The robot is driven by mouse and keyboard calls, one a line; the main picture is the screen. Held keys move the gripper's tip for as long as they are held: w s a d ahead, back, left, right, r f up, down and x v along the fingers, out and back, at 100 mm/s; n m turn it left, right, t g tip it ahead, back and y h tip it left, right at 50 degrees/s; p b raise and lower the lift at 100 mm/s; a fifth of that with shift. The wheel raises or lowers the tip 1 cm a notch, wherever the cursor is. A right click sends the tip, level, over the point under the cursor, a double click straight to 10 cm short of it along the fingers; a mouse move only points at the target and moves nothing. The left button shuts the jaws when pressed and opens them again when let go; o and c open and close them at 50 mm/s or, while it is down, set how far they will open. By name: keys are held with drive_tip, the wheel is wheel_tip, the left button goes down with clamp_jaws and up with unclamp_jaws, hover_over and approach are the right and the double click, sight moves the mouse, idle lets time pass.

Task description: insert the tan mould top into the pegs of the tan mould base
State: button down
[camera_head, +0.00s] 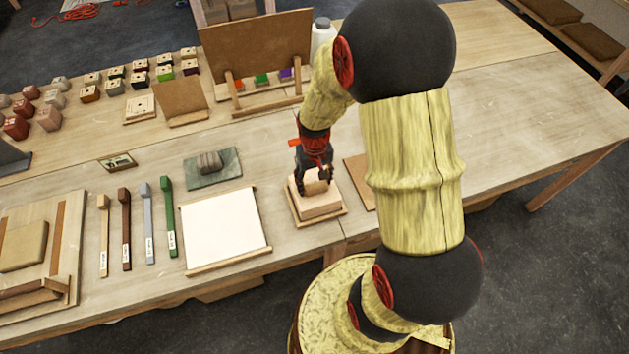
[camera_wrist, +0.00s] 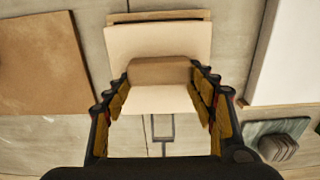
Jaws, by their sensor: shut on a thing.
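My gripper (camera_head: 314,180) points down over the tan mould. In the wrist view its two fingers (camera_wrist: 160,80) are closed on the sides of a darker tan block, the grip of the mould top (camera_wrist: 160,70). The pale body of the mould (camera_wrist: 158,41) lies beneath the grip; it also shows as a pale block (camera_head: 321,204) in the head view. A tan board edge, which looks like the mould base (camera_head: 325,219), shows around its lower side and as a strip in the wrist view (camera_wrist: 160,16). The pegs are hidden, and I cannot tell whether top and base touch.
A white panel (camera_head: 222,230) lies left of the mould, with a grey-green mat (camera_head: 197,179) bearing a grey lump behind it. A brown board (camera_head: 361,176) lies close on the right. An upright brown board (camera_head: 258,45) stands at the back. The table's right side is clear.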

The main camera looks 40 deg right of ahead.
drive_tip(key=c, duration=1.1)
unclamp_jaws()
drive_tip(key=o, duration=0.4)
drive_tip(key=shift+c, duration=0.2)
drive_tip(key=shift+o, duration=0.7)
wheel_tip(320, 180, up, 12)
